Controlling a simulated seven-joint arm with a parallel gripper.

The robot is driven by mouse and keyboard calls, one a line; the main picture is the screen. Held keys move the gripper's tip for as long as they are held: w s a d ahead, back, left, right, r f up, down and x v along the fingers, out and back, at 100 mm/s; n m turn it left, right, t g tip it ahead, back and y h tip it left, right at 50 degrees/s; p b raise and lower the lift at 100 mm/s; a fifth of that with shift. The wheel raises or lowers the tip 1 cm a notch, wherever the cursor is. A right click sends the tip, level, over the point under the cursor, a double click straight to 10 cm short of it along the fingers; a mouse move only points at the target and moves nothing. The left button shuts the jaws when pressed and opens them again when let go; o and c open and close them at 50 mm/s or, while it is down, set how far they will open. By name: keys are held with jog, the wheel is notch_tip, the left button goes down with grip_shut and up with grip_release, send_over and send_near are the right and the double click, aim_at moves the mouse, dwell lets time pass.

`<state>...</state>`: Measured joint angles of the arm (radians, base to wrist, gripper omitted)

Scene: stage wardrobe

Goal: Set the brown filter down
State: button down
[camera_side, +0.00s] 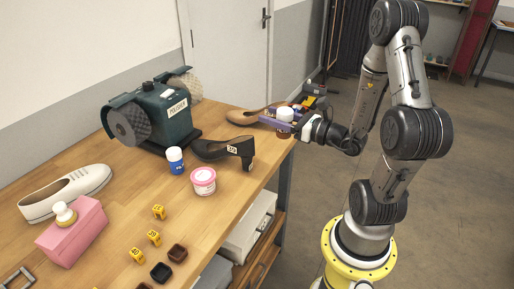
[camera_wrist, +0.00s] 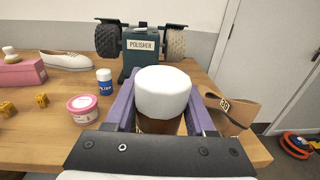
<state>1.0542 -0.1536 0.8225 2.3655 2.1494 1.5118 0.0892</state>
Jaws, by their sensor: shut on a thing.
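The brown filter (camera_side: 284,131) has a round brown body and a wide white cap. My gripper (camera_side: 281,121) is shut on it, with purple fingers on both sides, near the table's right edge. In the wrist view the white cap of the filter (camera_wrist: 162,92) fills the middle, and only a little brown shows under it between the fingers. The filter looks upright. Its base is hidden, so I cannot tell whether it touches the table.
A tan shoe (camera_side: 253,113) lies just behind my gripper, and a dark shoe (camera_side: 226,151) to its left. A pink tub (camera_side: 203,182), blue bottle (camera_side: 175,161) and polisher (camera_side: 166,109) stand further left. Bare wooden table (camera_side: 125,182) shows in the middle.

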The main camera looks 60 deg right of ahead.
jog(key=w+d+f, duration=0.2)
jog(key=w+f, duration=0.1)
jog(key=w, duration=0.1)
jog(key=w+d+f, duration=0.2)
jog(key=w+f, duration=0.1)
jog(key=w+d+f, duration=0.3)
jog(key=w, duration=0.1)
jog(key=shift+w+f, duration=0.25)
jog(key=shift+w, duration=0.05)
jog(key=shift+w+d+f, duration=0.1)
jog(key=shift+w+f, duration=0.1)
jog(key=shift+f, duration=1.55)
jog(key=shift+f, duration=0.2)
jog(key=shift+c, duration=1.2)
grip_release()
